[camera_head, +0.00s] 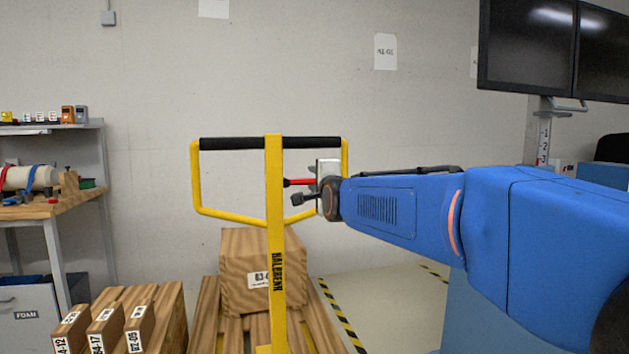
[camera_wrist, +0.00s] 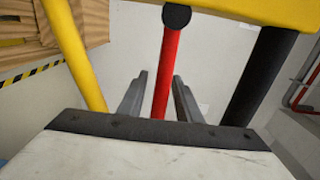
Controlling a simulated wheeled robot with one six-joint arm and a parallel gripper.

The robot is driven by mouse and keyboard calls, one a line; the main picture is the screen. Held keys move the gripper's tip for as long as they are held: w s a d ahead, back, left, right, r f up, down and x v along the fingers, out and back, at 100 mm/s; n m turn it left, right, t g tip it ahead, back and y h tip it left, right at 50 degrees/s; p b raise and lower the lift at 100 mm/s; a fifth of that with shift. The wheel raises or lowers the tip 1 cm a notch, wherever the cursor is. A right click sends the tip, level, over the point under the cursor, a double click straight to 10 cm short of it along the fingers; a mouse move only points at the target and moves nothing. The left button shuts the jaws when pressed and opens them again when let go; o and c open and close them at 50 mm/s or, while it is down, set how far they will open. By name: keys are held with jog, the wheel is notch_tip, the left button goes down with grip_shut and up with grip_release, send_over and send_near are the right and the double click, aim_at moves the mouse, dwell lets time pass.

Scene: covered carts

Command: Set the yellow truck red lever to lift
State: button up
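The yellow truck's handle (camera_head: 194,178) stands in front of me, a yellow loop with black grips and a central post (camera_head: 274,225). Its red lever (camera_head: 300,182) sticks out to the right of the post, about level, a little below the black grip. In the wrist view the red lever (camera_wrist: 168,62) runs from a black round end by the yellow post down between my two grey fingers. My gripper (camera_wrist: 159,80) is open around it, with a gap on each side. In the head view my gripper (camera_head: 307,185) is at the lever from the right; contact is unclear.
The black grip (camera_wrist: 262,72) passes close to the right of my fingers, and a yellow tube (camera_wrist: 76,55) to the left. A wooden box (camera_head: 240,262) sits behind the post. A workbench (camera_head: 85,196) is at left, monitors (camera_head: 525,50) at upper right.

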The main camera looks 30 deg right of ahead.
grip_shut()
jog(key=shift+w+a+f+m, duration=0.1)
jog(key=shift+a+f+m, duration=0.1)
jog(key=shift+f+m, duration=0.8)
jog(key=shift+a+f+m, duration=0.15)
jog(key=shift+f+m, duration=0.55)
jog(key=shift+m, duration=0.6)
jog(key=shift+o, duration=0.3)
grip_release()
